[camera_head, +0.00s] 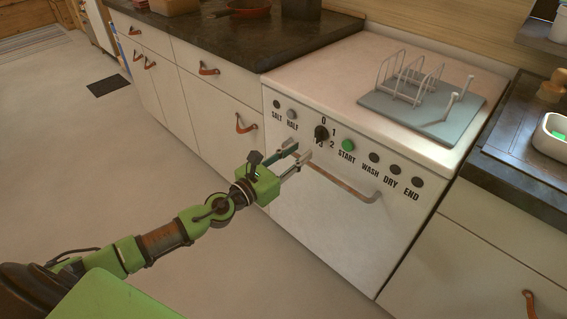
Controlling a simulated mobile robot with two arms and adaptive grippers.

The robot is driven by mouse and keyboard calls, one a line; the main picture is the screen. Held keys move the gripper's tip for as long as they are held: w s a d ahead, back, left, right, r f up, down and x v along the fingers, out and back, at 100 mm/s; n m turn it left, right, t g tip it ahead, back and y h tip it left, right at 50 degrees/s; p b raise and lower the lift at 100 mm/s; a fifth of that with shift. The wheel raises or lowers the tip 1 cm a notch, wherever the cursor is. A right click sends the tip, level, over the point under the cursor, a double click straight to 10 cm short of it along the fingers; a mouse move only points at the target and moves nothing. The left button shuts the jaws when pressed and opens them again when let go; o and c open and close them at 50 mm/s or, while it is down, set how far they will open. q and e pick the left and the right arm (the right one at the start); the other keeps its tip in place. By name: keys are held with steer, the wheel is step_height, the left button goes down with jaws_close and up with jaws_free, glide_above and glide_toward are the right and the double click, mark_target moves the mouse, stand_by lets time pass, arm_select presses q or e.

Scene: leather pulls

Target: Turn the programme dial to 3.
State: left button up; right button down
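The programme dial (321,133) is a small dark round knob on the white front panel of the dishwasher (345,190). The marks 0, 1, 2 and 3 stand around it, with 0 above, 1 and 2 to its right and 3 just below, partly covered. I cannot tell which mark the dial points at. My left gripper (299,152) is in front of the panel, a little left of and below the dial. Its two fingers are apart, with nothing seen between them, and they look clear of the dial. My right gripper is not in view.
A green START button (348,145) sits right of the dial, with dark WASH, DRY and END indicators beyond. The door handle bar (345,183) runs below the panel. A dish rack (415,82) stands on a grey mat on top. Open floor lies to the left.

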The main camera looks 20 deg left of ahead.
arm_select(q)
steer(key=shift+v, duration=2.95)
